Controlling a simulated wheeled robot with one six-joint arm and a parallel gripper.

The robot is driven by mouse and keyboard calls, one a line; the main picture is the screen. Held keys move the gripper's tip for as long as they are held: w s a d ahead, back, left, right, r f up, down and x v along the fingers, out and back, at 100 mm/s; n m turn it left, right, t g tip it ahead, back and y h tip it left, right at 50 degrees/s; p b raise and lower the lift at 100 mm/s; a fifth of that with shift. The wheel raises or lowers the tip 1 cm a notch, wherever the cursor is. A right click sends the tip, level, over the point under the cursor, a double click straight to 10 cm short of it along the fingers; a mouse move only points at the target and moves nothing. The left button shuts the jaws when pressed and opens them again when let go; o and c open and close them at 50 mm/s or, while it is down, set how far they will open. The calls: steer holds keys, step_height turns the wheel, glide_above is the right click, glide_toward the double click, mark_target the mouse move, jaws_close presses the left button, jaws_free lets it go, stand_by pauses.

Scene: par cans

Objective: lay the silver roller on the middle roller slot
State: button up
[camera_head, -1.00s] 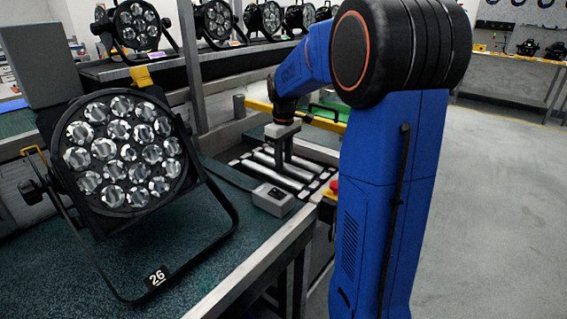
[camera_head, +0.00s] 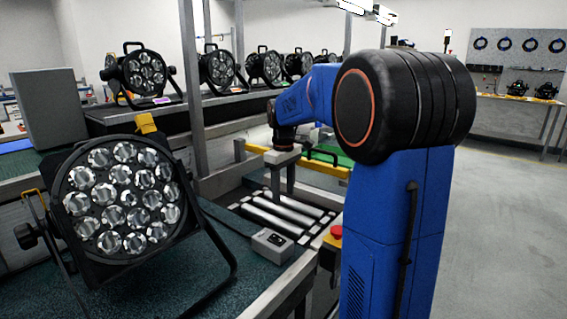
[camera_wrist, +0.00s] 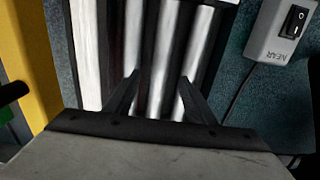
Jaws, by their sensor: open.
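My gripper (camera_head: 283,194) is open and points down over a framed bed of parallel rollers (camera_head: 288,212). In the wrist view its two fingertips (camera_wrist: 158,80) are spread apart, on either side of a bright silver roller (camera_wrist: 160,45). Nothing is clamped between the fingers. The near ends of the rollers are hidden by my gripper. I cannot tell whether the straddled roller sits fully in its slot.
A grey switch box (camera_head: 273,243) stands at the near side of the roller bed; it also shows in the wrist view (camera_wrist: 283,28). A red button (camera_head: 336,231) is at the bench edge. A large par can (camera_head: 125,200) stands at left. A yellow rail (camera_head: 322,167) runs behind.

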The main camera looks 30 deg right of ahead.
step_height(320, 180, up, 12)
steer(key=shift+f, duration=0.15)
stand_by(0.3)
